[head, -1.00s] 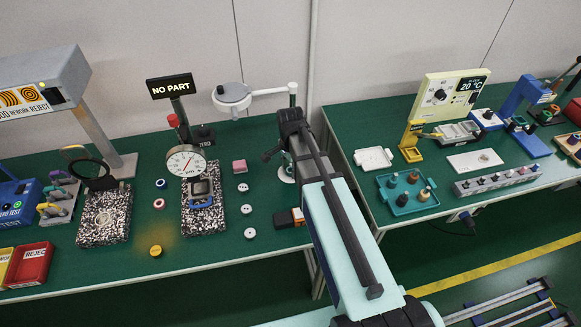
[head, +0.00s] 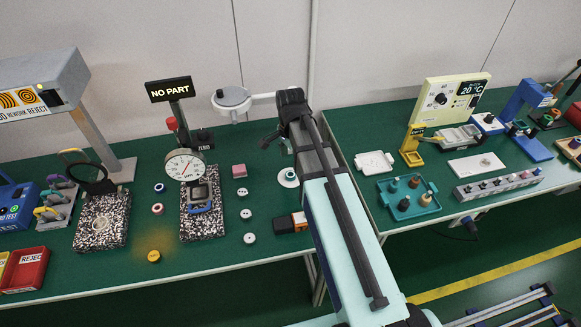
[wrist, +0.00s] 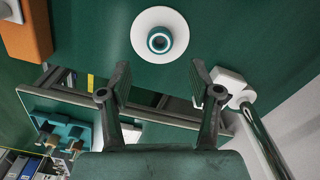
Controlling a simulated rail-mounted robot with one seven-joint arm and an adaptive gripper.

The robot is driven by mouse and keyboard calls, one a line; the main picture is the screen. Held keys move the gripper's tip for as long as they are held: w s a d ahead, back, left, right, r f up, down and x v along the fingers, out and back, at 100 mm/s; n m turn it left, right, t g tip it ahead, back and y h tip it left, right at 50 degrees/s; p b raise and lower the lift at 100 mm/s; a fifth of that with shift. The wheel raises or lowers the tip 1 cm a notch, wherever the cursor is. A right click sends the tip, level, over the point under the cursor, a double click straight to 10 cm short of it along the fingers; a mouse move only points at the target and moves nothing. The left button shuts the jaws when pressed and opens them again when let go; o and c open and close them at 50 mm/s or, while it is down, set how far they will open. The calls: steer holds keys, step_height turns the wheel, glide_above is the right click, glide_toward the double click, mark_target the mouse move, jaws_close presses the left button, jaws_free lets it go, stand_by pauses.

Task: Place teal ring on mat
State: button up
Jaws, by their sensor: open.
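The teal ring (wrist: 159,40) sits flat near the middle of a round white mat (wrist: 141,20) on the green bench, in the wrist view. In the head view the white mat (head: 288,184) shows just left of my arm, with the small ring (head: 290,175) on it. My gripper (wrist: 160,80) is open and empty, its two fingers apart. It is clear of the ring, which appears beyond the fingertips in the wrist view. In the head view my gripper (head: 276,143) is above the bench, behind the mat.
An orange and black block (head: 291,223) stands in front of the mat. A white jointed lamp arm (head: 262,97) is behind. A gap separates the benches.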

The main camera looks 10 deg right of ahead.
steer(key=shift+r+b, duration=0.3)
steer(key=shift+r, duration=2.15)
